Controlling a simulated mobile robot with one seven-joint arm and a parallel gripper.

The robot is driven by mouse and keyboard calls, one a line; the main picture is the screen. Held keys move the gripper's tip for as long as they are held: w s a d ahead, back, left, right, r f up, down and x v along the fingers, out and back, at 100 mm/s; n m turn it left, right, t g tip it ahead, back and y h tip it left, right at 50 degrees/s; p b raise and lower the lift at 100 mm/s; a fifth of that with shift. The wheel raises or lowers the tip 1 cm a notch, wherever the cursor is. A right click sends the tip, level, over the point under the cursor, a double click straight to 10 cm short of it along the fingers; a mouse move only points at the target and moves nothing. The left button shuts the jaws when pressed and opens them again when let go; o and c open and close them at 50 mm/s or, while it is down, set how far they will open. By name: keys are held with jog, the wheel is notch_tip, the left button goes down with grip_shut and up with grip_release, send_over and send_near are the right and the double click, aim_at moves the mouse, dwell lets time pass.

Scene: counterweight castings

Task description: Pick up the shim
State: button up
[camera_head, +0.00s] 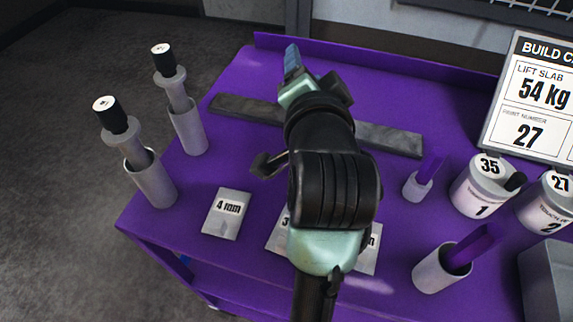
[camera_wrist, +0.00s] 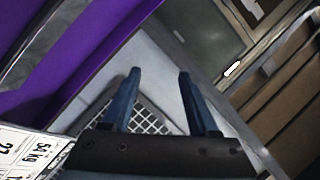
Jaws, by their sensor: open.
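A flat grey shim marked "4 mm" (camera_head: 222,224) lies on the purple table at the front left. A second grey shim (camera_head: 276,246), whose label starts with "3", lies right of it, partly hidden behind my arm. A third grey shim (camera_head: 368,262) shows at the arm's right side, its label partly covered. My gripper (camera_head: 291,58) is over the back of the table, beyond the shims and apart from them. In the wrist view my gripper (camera_wrist: 160,75) has its two blue fingers spread, with nothing between them. No shim shows in that view.
A long dark bar (camera_head: 245,109) lies across the purple table (camera_head: 250,165) under my arm. Grey cylinders with black-topped rods (camera_head: 186,125) stand at left. Numbered white cups (camera_head: 480,193), a grey holder (camera_head: 436,272) and a sign (camera_head: 530,100) stand at right.

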jog(key=s+f+m+g+y+p, duration=0.35)
jog(key=s+m+g+p, duration=1)
jog(key=s+p, duration=1.05)
jog(key=shift+n+g, duration=0.35)
jog(key=w+f+p, duration=0.1)
jog(key=f, duration=0.1)
jog(key=w+a+f+p, duration=0.1)
jog(key=w+f+p, duration=0.2)
jog(key=w+f, duration=0.1)
jog(key=f, duration=0.1)
jog(key=shift+a+p, duration=0.3)
jog(key=shift+p, duration=0.1)
jog(key=shift+d+p+x, duration=0.1)
jog(key=shift+p+x, duration=0.15)
jog(key=shift+x, duration=1.4)
jog(key=shift+d+p+x, duration=0.15)
jog(key=shift+p+x, duration=0.05)
jog(key=shift+x, duration=1.4)
jog(key=shift+w, duration=0.1)
jog(key=shift+c, duration=0.3)
grip_shut()
jog(key=shift+h, duration=0.25)
